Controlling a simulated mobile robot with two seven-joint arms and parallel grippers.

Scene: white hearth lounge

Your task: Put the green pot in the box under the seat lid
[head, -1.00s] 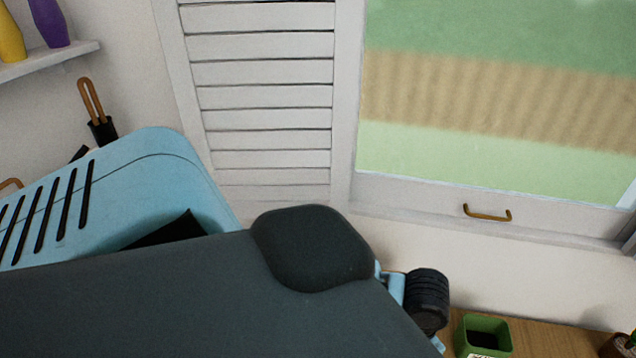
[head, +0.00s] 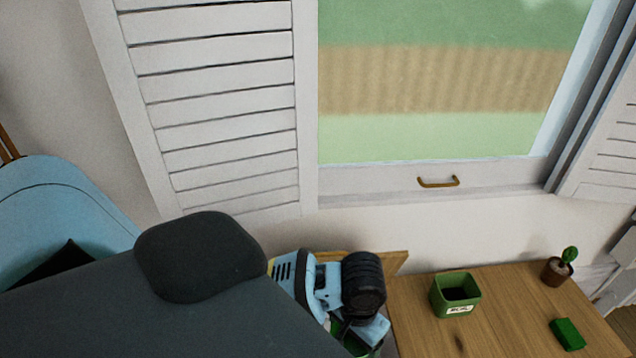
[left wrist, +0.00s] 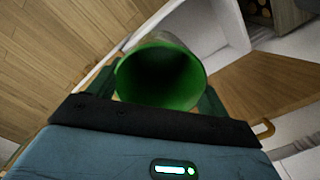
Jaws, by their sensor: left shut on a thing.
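A round green pot (left wrist: 160,78) fills the middle of the left wrist view, its dark open mouth facing the camera. My left gripper (left wrist: 158,100) is shut on it, with a finger at each side. In the head view my left gripper (head: 362,328) is at the bottom centre, and only a bit of green shows below it; my arm hides much there. A wooden panel (head: 395,262) stands tilted just behind the gripper, possibly the seat lid. The box's inside cannot be made out in the head view. My right gripper is not in view.
A wooden top (head: 520,300) at right carries a square green labelled pot (head: 456,295), a small potted cactus (head: 558,268) and a green block (head: 567,334). A louvred shutter (head: 215,100) and a window with a brass handle (head: 438,182) are behind.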

